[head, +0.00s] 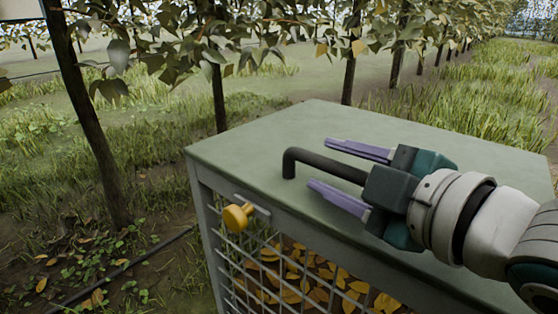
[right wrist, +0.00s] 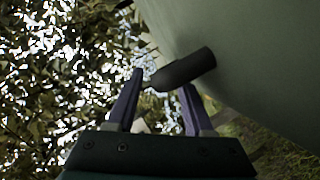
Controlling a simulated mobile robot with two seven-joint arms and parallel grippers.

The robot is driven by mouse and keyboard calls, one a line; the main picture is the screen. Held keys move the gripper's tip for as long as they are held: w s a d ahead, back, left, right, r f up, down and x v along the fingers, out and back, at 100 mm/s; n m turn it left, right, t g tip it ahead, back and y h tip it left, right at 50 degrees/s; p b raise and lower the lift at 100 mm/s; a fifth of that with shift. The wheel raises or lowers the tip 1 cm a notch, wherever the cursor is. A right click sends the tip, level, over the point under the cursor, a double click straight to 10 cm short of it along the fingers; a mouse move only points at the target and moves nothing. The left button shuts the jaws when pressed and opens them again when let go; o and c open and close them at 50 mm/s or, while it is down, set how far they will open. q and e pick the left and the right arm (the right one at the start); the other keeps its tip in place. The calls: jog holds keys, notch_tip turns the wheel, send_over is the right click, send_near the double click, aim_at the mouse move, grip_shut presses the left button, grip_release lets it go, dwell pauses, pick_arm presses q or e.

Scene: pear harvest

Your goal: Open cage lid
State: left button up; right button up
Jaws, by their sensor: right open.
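The cage lid (head: 245,150) is a flat grey-green panel lying shut on top of the cage (head: 205,235). A dark bent bar handle (head: 320,162) stands on the lid near its front edge. My right gripper (head: 320,164) is open, with its purple fingers on either side of the handle. In the right wrist view the handle (right wrist: 185,68) crosses between the fingertips, close to the lid (right wrist: 240,45). I cannot tell whether a finger touches it. My palm hides the handle's right end. My left gripper is not in view.
A yellow knob (head: 237,217) sits on the cage's front near the upper left corner. Yellow leaves (head: 300,275) show behind the wire mesh. A tree trunk (head: 92,125) stands to the left, and leafy branches (head: 190,35) hang behind the cage. Grass lies open at the right.

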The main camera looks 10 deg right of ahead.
jog(key=shift+x, duration=0.9)
grip_shut()
dwell(0.9)
